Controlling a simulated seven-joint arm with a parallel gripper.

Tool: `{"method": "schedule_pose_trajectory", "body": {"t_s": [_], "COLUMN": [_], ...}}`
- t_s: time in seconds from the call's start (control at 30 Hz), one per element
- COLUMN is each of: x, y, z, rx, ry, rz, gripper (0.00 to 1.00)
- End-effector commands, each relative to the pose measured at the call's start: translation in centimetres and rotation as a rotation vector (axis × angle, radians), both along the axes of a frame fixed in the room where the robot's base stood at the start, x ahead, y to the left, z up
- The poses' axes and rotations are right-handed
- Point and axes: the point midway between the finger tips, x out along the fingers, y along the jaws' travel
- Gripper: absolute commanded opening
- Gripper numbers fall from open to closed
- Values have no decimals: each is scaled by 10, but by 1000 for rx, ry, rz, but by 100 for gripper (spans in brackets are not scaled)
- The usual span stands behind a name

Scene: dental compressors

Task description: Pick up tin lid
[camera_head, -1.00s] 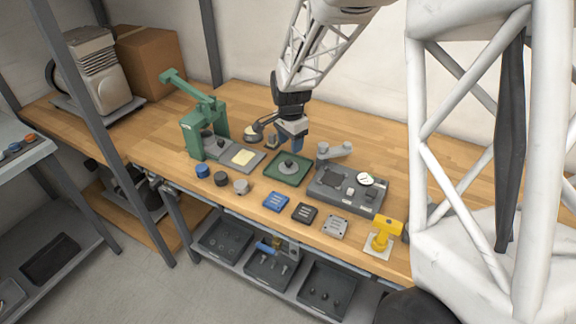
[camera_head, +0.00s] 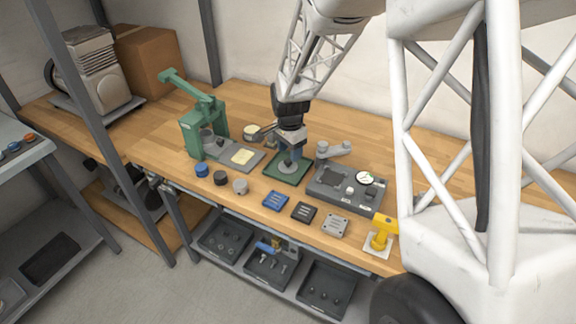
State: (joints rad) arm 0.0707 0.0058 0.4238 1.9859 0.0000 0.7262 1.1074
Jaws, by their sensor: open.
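A small grey round piece with a knob, which looks like the tin lid (camera_head: 288,170), lies on the green square tray (camera_head: 273,171) in the middle of the bench. My gripper (camera_head: 290,163) points down right over it, with its fingers at the knob. The fingers partly hide the piece. The jaws are open; I cannot tell whether they touch it. A round open tin with a pale inside (camera_head: 250,132) stands behind and to the left.
A green lever press (camera_head: 196,130) stands left of the tray. A grey device with a dial (camera_head: 345,187) is close on the right. Blue, black and grey caps and plates line the front, with a yellow tool (camera_head: 381,233) at the right.

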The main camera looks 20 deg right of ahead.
Motion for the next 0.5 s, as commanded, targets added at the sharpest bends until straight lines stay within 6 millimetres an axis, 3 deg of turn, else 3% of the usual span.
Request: {"method": "schedule_pose_trajectory", "body": {"t_s": [0.3, 0.5], "x": [0, 1], "y": [-1, -1], "z": [-35, -41], "rx": [0, 0], "ry": [2, -1], "rz": [0, 0], "gripper": [53, 53]}}
